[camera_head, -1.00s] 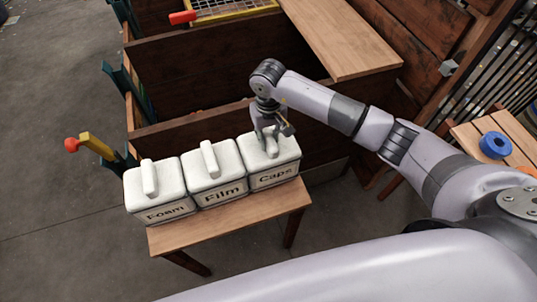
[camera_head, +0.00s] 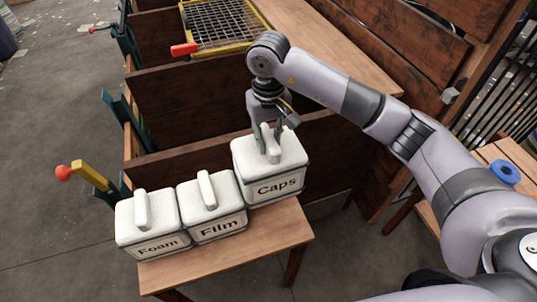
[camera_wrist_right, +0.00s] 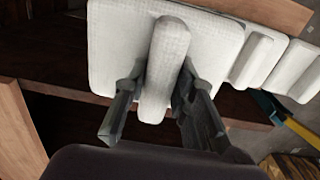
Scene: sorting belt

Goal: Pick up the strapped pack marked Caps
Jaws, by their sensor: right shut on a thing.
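The white pack marked Caps (camera_head: 270,180) is above the right end of the small wooden table in the head view, higher than its neighbours. My right gripper (camera_head: 270,148) is shut on the raised strap on its top. In the right wrist view, the two fingers (camera_wrist_right: 155,115) stand on either side of the strap (camera_wrist_right: 163,65), with the pack's white top (camera_wrist_right: 115,45) behind. The packs marked Film (camera_head: 215,208) and Foam (camera_head: 148,225) sit side by side on the table to the left. My left gripper is not in view.
The wooden table (camera_head: 270,240) has bare top at its right front. Behind it stand dark wooden bins (camera_head: 210,100) with a yellow-framed mesh (camera_head: 220,25) and a red-tipped lever (camera_head: 75,172) at left. A blue ring (camera_head: 504,172) lies on another table at right.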

